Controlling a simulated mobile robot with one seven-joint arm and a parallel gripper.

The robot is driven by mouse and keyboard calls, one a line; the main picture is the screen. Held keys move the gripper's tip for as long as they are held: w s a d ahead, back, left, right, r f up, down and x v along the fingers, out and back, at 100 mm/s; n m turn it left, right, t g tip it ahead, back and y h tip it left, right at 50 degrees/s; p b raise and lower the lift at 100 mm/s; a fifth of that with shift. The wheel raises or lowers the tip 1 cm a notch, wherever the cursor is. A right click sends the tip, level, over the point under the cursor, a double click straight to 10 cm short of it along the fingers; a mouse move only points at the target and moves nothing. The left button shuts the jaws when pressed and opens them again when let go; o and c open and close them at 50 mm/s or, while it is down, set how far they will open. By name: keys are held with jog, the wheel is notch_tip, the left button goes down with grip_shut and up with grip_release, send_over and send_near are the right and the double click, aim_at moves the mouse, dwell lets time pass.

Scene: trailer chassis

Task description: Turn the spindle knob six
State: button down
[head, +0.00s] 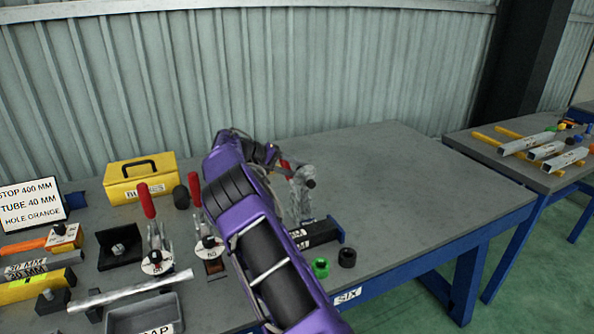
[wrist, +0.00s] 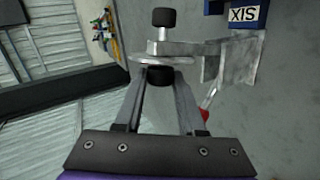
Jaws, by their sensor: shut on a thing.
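The spindle knob is a black cylinder (wrist: 160,79) in the wrist view, between the two grey fingers of my gripper (wrist: 160,70). My gripper is shut on it, just below a round metal disc (wrist: 145,59). A second black cylinder (wrist: 164,18) stands on the far side of the grey metal bracket (wrist: 190,47), in line with the knob. A blue plate labelled SIX (wrist: 243,14) appears upside down beside the bracket. In the head view, the metal fixture (head: 301,200) stands near the middle of the bench; my purple arm hides much of the gripper and knob.
The grey bench (head: 400,180) is clear right of the fixture. A green ring (head: 320,267) and a black ring (head: 347,257) lie near its front. Red-handled clamps (head: 147,201), a yellow box (head: 140,181) and a grey tray (head: 140,316) are at left. Another bench (head: 540,178) stands right.

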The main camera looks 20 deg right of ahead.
aim_at(298, 168)
dwell(0.3)
jog(key=c, duration=0.5)
grip_release()
notch_tip(298, 168, up, 9)
jog(key=shift+d+r+p, duration=0.1)
jog(key=shift+d+p, duration=0.05)
jog(key=shift+p, duration=0.25)
jog(key=shift+r, duration=0.45)
jog(key=shift+a, duration=0.2)
